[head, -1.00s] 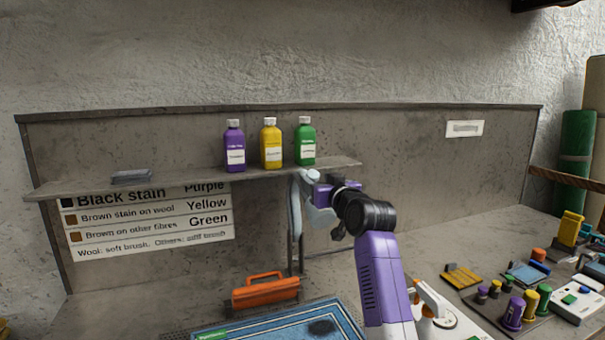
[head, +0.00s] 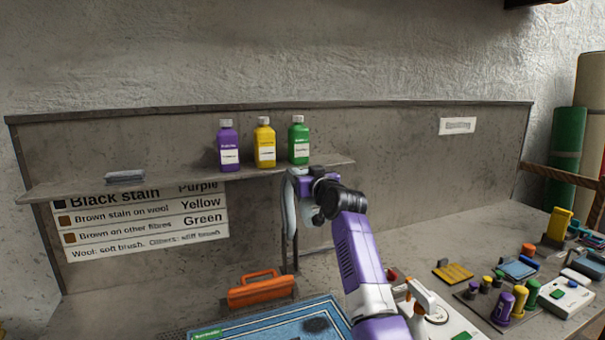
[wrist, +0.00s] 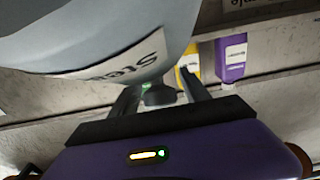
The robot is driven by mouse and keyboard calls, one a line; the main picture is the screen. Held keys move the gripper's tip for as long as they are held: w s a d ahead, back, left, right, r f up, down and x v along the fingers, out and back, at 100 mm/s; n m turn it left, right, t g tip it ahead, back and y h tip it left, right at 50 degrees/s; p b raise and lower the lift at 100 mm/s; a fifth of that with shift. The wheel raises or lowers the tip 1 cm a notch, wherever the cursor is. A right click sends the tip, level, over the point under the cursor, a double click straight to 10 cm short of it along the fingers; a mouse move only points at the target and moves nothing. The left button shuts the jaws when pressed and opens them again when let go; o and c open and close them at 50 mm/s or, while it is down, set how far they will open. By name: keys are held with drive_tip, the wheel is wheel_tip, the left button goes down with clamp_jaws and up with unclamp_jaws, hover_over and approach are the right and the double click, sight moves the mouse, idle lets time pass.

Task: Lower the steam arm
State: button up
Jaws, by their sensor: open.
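The steam arm (head: 289,212) is a pale blue-grey upright piece below the shelf in the head view, partly hidden by my gripper. In the wrist view its rounded body (wrist: 95,35) fills the upper left and carries a label starting "Stea". A dark knob (wrist: 158,95) shows under it, between my fingers. My gripper (wrist: 160,92) is open around or just behind this knob; contact cannot be told. In the head view my gripper (head: 300,183) is right up against the steam arm, under the green bottle.
Purple (head: 228,146), yellow (head: 265,143) and green (head: 299,141) bottles stand on the shelf (head: 180,179) just above my gripper. An orange-handled tool (head: 262,289) stands behind the blue rug (head: 270,326). Several stamps and small items crowd the right of the bench.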

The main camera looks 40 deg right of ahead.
clamp_jaws()
idle(1.3)
